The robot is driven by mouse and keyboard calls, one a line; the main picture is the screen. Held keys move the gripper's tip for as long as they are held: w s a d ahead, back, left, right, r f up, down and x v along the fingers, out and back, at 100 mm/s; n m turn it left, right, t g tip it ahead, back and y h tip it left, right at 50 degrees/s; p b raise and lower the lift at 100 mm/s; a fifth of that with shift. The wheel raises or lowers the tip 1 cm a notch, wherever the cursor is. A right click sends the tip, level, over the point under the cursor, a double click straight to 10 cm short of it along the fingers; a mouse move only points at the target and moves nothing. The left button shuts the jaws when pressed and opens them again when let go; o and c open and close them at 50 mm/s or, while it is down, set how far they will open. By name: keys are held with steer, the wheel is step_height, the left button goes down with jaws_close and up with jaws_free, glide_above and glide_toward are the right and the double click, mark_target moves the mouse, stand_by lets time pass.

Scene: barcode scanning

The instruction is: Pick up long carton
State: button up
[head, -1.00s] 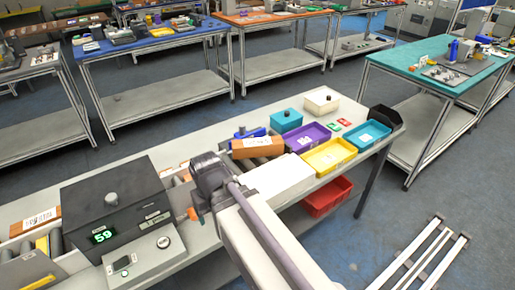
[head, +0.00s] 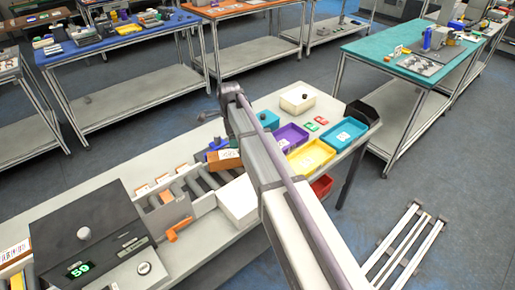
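A brown carton with a white label (head: 223,161) lies at the far end of the roller conveyor, just left of my arm, which hides part of what is near it. Another orange-brown carton with a white label (head: 14,254) shows at the left edge beside the dark machine. I cannot tell for sure which one is the long carton. My arm reaches across the bench, its far joint above the area behind the carton. My gripper is hidden behind the arm, so its fingers do not show.
A dark machine with a green display (head: 84,245) stands front left. Small labelled cartons stand along the rollers (head: 173,191). A white block (head: 238,203) is beside my arm. Purple (head: 291,137), yellow (head: 311,156) and blue (head: 344,134) bins stand right.

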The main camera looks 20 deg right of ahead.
mark_target(234, 153)
steer(key=shift+s+a+f, duration=0.1)
steer(key=shift+a, duration=0.05)
steer(key=f+b, duration=0.3)
steer(key=b, duration=0.1)
steer(key=f+b, duration=0.2)
steer(key=shift+a+f, duration=0.25)
steer(key=shift+f, duration=0.1)
steer(key=f+b, duration=0.5)
steer(key=shift+s+d+f, duration=0.15)
steer(key=shift+d, duration=0.05)
steer(key=shift+r, duration=0.25)
steer(key=shift+c, duration=0.3)
steer(key=c, duration=1.3)
steer(key=shift+s+r+p, duration=0.2)
steer(key=shift+r+p, duration=0.05)
steer(key=shift+p, duration=0.15)
steer(key=shift+c, duration=0.2)
steer(key=s+a+r+p, duration=0.1)
steer(key=s+r+p, duration=0.6)
steer(key=s, duration=0.6)
steer(key=shift+s+r, duration=0.2)
steer(key=shift+s, duration=0.1)
